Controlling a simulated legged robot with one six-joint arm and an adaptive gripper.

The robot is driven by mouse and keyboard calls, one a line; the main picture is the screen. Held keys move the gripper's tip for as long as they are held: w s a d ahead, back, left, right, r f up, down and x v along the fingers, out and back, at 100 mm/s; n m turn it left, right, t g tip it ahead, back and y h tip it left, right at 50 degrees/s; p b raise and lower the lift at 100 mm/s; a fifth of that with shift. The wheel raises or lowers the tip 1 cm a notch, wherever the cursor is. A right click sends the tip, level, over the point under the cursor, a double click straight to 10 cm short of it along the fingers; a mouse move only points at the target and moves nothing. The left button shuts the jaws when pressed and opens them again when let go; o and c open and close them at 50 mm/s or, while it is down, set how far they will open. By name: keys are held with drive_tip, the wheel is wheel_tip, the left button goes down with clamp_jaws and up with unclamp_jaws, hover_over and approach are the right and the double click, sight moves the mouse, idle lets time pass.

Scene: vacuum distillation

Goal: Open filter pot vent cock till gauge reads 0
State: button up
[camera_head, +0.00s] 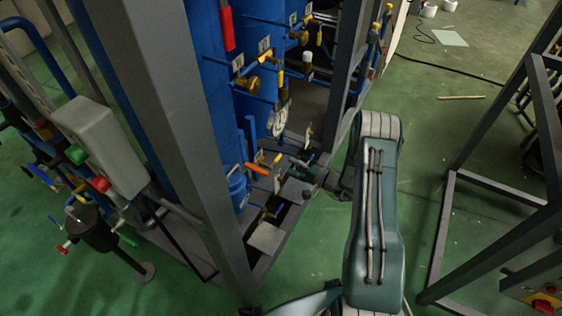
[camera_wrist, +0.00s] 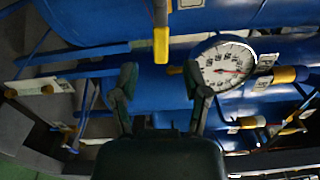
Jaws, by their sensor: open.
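A round white pressure gauge (camera_head: 278,121) is on the blue pipework; it shows larger in the wrist view (camera_wrist: 225,63), right of my gripper, its reading too small to tell. A small blue pot (camera_head: 238,188) stands low in the frame. An orange lever handle (camera_head: 256,168) is beside it; I cannot tell which handle is the vent cock. A yellow-ended handle (camera_wrist: 161,46) points towards the space between my fingertips in the wrist view. My gripper (camera_wrist: 160,82) is open, with nothing seen between its fingers. In the head view my gripper (camera_head: 300,172) is right of the orange handle.
A grey steel post (camera_head: 197,130) stands left of the pipework. A grey box with green and red buttons (camera_head: 103,146) is farther left. A brass valve (camera_head: 247,84) is higher on the blue column. Another frame (camera_head: 490,195) stands at right, with open green floor between.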

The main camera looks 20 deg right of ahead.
drive_tip(key=v, duration=0.5)
drive_tip(key=shift+s+d, duration=0.15)
drive_tip(key=shift+s, duration=0.05)
drive_tip(key=s+a+r+n+g, duration=0.2)
drive_tip(key=s+a+r+g, duration=0.15)
drive_tip(key=r, duration=0.45)
drive_tip(key=s+a+r+n+g+h, duration=0.1)
drive_tip(key=s+a+r+n+g, duration=0.15)
drive_tip(key=a+r+g, duration=0.35)
drive_tip(key=s+a+r+n+g, duration=0.2)
drive_tip(key=a+r+n, duration=0.1)
drive_tip(key=r, duration=0.6)
drive_tip(key=s+r+n+t+h, duration=0.1)
drive_tip(key=s+r+t+h, duration=0.1)
drive_tip(key=s+r+h, duration=0.4)
drive_tip(key=s+r+n+t+h, duration=0.1)
drive_tip(key=s+r+h, duration=0.4)
drive_tip(key=s, duration=0.8)
drive_tip(key=shift+s+d+r+t+h, duration=0.45)
drive_tip(key=shift+r+t, duration=0.2)
drive_tip(key=shift+r, duration=0.9)
